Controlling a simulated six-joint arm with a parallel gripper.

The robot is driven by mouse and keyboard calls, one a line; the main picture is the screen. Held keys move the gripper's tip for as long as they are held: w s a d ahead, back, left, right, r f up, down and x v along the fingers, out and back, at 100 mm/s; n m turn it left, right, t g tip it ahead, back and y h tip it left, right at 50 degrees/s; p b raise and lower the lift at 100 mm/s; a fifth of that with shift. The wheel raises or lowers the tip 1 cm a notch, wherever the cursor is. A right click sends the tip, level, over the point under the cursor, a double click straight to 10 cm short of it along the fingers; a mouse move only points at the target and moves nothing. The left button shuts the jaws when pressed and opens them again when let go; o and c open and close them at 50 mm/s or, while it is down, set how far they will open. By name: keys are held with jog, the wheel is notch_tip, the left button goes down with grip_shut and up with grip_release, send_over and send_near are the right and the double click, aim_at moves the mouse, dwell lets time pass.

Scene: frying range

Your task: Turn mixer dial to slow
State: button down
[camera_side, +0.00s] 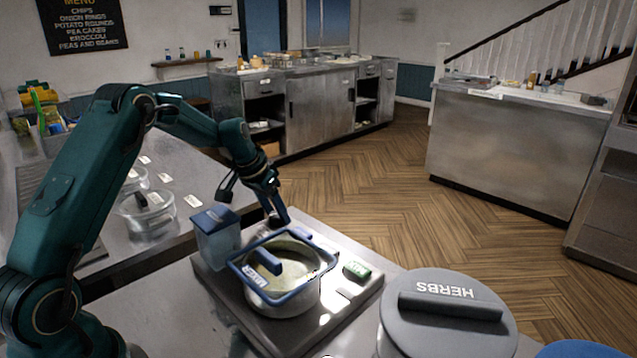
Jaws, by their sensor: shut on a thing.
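The mixer is a pale pot (283,302) with a blue square frame and a blue-handled lid (264,261), set on a grey base plate (222,284). My gripper (277,218) points down behind the pot, at the back of the base, beside a clear container with a blue lid (216,232). It is shut on a small part there, which I take to be the mixer dial. The fingers and the pot's back rim hide most of that part. Its markings and setting cannot be read from here.
A green block (357,270) lies on the base right of the pot. A large grey lidded tub marked HERBS (446,319) stands at front right. Glass-lidded pots (150,213) stand on the left counter. Open wooden floor (370,190) lies behind.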

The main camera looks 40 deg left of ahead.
jog(key=n+y, duration=0.1)
jog(key=n, duration=0.2)
jog(key=n+g+y, duration=0.1)
jog(key=n, duration=0.2)
jog(key=shift+w+d, duration=0.1)
jog(key=shift+d, duration=0.1)
jog(key=n+g+y, duration=0.1)
jog(key=n, duration=0.5)
jog(key=shift+g+y, duration=0.4)
jog(key=shift+n, duration=0.4)
jog(key=shift+c, duration=1.6)
grip_release()
jog(key=shift+d, duration=0.1)
jog(key=shift+v, duration=2.6)
jog(key=shift+w, duration=0.1)
